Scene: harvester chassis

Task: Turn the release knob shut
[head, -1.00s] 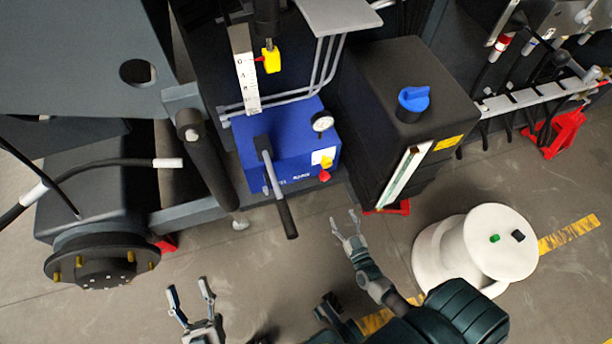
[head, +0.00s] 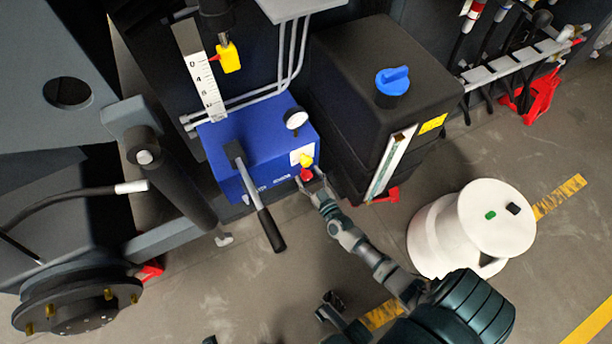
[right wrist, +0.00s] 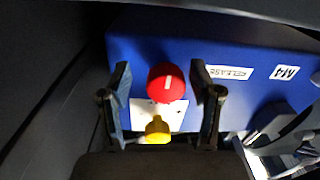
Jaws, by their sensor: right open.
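The release knob is a red round knob (right wrist: 167,82) with a white line on its face, beside a "RELEASE" label (right wrist: 230,73) on the blue pump block (right wrist: 225,40). In the head view the red knob (head: 306,175) sits low on the front of the blue block (head: 235,150). My right gripper (head: 314,186) is open at the knob. In the right wrist view its fingers (right wrist: 160,72) stand on either side of the red knob, with gaps showing. A yellow knob (right wrist: 157,130) sits beside the red one.
A black lever (head: 258,200) sticks out from the block to the left of my gripper. A gauge (head: 296,120) sits on top. A black tank with a blue cap (head: 392,80) stands close on the right. A white round stand (head: 440,235) is on the floor.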

